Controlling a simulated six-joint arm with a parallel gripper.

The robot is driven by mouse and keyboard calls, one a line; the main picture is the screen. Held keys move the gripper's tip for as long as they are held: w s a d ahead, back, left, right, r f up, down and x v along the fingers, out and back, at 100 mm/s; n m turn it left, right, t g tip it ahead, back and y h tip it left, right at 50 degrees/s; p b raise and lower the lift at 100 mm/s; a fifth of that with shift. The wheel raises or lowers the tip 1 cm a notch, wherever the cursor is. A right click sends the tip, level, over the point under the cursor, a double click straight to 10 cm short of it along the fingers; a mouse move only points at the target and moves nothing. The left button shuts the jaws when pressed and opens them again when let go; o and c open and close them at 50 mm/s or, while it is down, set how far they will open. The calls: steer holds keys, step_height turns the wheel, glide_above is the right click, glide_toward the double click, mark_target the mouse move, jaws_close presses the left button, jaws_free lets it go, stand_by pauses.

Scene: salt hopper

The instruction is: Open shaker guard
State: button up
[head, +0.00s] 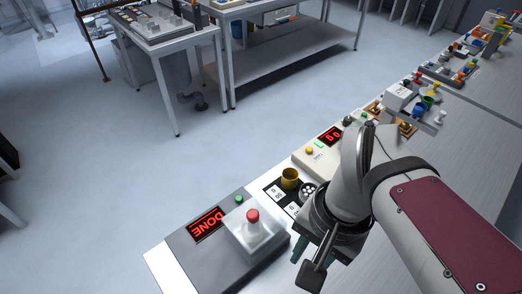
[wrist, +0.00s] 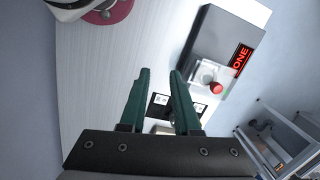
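A grey box (head: 205,257) with a red lit DONE display (head: 207,224) stands at the near end of the bench in the head view. A clear, pale cover (head: 256,240) sits on it around a red button (head: 252,215), and I take this cover as the guard. It looks closed, but I cannot be sure. In the wrist view the cover (wrist: 203,77) and red button (wrist: 215,88) lie right of my fingers. My gripper (wrist: 160,74) has two green fingers, apart and empty. In the head view my gripper (head: 312,250) is right of the grey box, its tips partly hidden.
A beige box (head: 318,158) with a red display follows, then small coloured items along the bench. The floor left of the bench is clear. Tables (head: 165,45) stand beyond.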

mark_target(253, 214)
steer(key=shift+o, duration=1.1)
steer(key=w+a+r, duration=0.2)
steer(key=w+a, duration=0.1)
steer(key=w, duration=0.3)
steer(key=shift+w+r+m+h, duration=0.2)
steer(key=shift+w+m+h, duration=0.1)
steer(key=shift+m, duration=0.1)
steer(key=shift+o, duration=1.3)
steer(key=w+a+r+m, duration=0.1)
steer(key=w+a, duration=0.6)
steer(key=w, duration=0.1)
steer(key=shift+m+h, duration=0.4)
step_height(253, 214, down, 15)
steer(key=shift+a+f, duration=0.1)
steer(key=shift+f, duration=0.1)
jaws_close()
